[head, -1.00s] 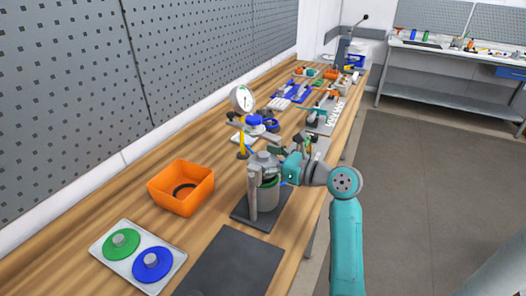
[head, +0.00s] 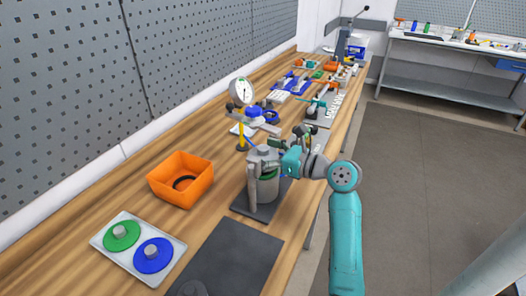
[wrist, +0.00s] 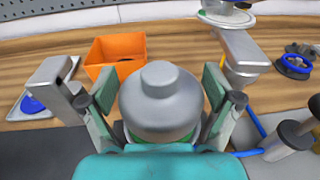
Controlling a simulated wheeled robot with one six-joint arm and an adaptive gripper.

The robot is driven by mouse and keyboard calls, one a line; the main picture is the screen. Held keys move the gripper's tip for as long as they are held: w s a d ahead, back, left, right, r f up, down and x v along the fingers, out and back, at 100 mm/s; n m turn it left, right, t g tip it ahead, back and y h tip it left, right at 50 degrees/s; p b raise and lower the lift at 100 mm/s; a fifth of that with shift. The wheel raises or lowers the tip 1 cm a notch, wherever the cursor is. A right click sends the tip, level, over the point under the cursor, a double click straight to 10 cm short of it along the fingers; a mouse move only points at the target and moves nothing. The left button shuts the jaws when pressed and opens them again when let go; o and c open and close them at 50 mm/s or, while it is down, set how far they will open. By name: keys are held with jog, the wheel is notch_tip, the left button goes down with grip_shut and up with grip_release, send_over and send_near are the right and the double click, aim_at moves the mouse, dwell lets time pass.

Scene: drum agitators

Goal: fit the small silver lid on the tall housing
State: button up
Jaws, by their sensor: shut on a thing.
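The small silver lid (wrist: 160,98) has a round knob and sits between the two fingers of my gripper (wrist: 163,112) in the wrist view. In the head view the lid (head: 263,153) is at the top of the tall grey housing (head: 264,190). My gripper (head: 275,160) reaches in from the right and is shut on the lid. A green band shows just under the lid in both views. The fingers and the lid hide the housing's rim, so I cannot tell whether the lid is seated or slightly above it.
A grey upright post (head: 253,190) stands close at the housing's left. An orange bin (head: 181,181) holds a dark ring. A tray (head: 117,259) carries green and blue discs. A dial gauge (head: 240,92) and blue parts stand behind. A dark mat (head: 232,262) lies in front.

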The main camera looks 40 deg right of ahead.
jog(key=shift+f, duration=0.75)
dwell(1.2)
jog(key=o, duration=1.4)
jog(key=shift+f, duration=0.1)
jog(key=shift+s, duration=0.1)
jog(key=v, duration=1.2)
